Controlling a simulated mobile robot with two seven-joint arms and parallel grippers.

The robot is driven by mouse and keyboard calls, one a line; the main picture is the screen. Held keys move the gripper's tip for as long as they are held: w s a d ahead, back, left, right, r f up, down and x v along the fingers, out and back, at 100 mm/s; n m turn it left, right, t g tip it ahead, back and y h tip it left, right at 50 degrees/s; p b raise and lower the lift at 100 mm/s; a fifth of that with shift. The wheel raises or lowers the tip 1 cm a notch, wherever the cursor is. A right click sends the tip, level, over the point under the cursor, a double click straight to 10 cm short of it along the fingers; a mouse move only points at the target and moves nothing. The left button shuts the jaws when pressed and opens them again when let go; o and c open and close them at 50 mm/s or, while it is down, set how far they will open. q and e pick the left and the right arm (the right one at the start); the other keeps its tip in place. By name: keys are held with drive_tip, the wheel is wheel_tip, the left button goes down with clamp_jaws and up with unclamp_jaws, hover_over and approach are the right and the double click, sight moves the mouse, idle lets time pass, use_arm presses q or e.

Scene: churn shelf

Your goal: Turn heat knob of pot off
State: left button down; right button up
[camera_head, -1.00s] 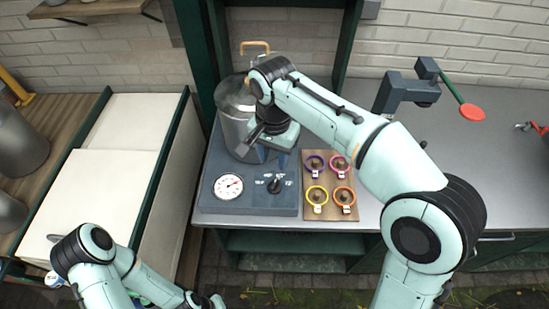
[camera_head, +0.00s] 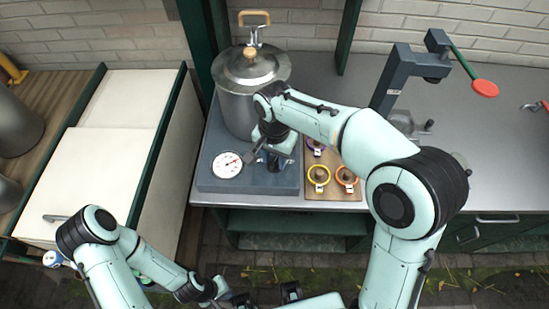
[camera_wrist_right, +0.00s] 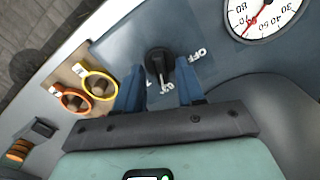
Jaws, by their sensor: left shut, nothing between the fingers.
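The black heat knob (camera_wrist_right: 160,66) is on the blue-grey heater base (camera_wrist_right: 120,45) in the right wrist view, with an OFF label to its right. My right gripper (camera_wrist_right: 160,85) is open, with one blue finger on each side of the knob; I cannot tell if they touch it. In the head view my right gripper (camera_head: 262,157) hides most of the knob. The steel pot (camera_head: 237,108) with its lid stands on the heater base (camera_head: 210,182). My left gripper (camera_head: 240,298) is shut and empty at the bottom edge, partly cut off.
A white dial gauge (camera_head: 227,165) is left of the knob. A wooden board (camera_head: 333,192) with several coloured rings lies right of the base. A grey stand with a red-ended lever (camera_head: 485,88) is further right. White cabinet tops (camera_head: 90,165) are at left.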

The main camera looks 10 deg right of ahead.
drive_tip(key=shift+f, duration=0.3)
clamp_jaws()
